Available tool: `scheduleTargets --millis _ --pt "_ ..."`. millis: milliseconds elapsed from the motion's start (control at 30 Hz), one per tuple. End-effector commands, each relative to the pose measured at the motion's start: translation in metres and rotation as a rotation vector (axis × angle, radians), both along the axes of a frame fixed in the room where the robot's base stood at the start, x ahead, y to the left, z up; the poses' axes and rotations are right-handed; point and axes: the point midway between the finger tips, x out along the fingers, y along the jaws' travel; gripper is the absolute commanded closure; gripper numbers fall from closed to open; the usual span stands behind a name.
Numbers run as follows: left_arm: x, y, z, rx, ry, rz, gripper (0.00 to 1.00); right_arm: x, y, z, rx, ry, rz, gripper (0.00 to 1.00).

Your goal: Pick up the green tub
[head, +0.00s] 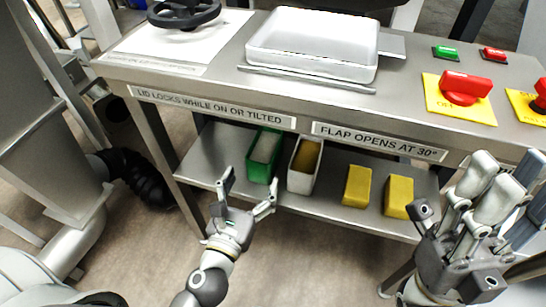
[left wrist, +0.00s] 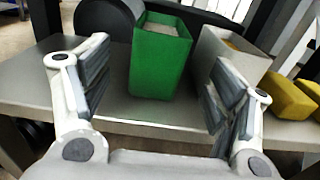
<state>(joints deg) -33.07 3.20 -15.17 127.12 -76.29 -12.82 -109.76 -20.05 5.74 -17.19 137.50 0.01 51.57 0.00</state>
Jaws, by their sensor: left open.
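The green tub (head: 263,155) stands upright on the lower shelf, under the label about the lid. It holds something greyish. In the left wrist view the green tub (left wrist: 160,62) stands ahead, between the two fingers but beyond their tips. My left gripper (head: 246,192) is open and empty, in front of the shelf edge and close to the tub; it also shows in the left wrist view (left wrist: 150,85). My right gripper (head: 480,205) is at the right, before the table's front; its fingers point up and I cannot tell whether they are apart.
A white tub (head: 304,166) with yellowish contents stands just right of the green tub. Two yellow blocks (head: 357,187) lie farther right on the shelf (head: 210,160). The table top above carries a white tray (head: 312,67) and red knobs (head: 465,88). The shelf left of the green tub is clear.

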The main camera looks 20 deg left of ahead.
Motion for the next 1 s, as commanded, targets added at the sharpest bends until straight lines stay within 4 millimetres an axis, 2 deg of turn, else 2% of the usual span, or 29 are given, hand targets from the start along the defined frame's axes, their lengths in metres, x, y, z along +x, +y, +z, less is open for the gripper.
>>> scheduleTargets --millis 200,400,567,900,1000 --pt "0.028 -0.001 0.005 0.005 -0.004 -0.001 0.20 -0.001 0.000 0.011 0.001 -0.002 0.000 0.60" --pt "0.049 -0.001 0.002 0.002 -0.002 0.000 0.20 0.000 0.000 0.012 0.000 -0.001 0.000 0.60" --pt "0.056 -0.002 0.000 0.002 0.000 0.000 0.20 0.000 0.000 0.011 0.000 0.000 0.000 0.60" --pt "0.097 -0.005 -0.004 0.002 -0.003 -0.001 0.20 0.000 0.000 0.003 0.000 0.001 0.000 0.60" --pt "0.103 -0.005 -0.005 0.001 0.000 0.000 0.20 0.000 0.000 0.002 0.000 0.001 0.000 0.60"
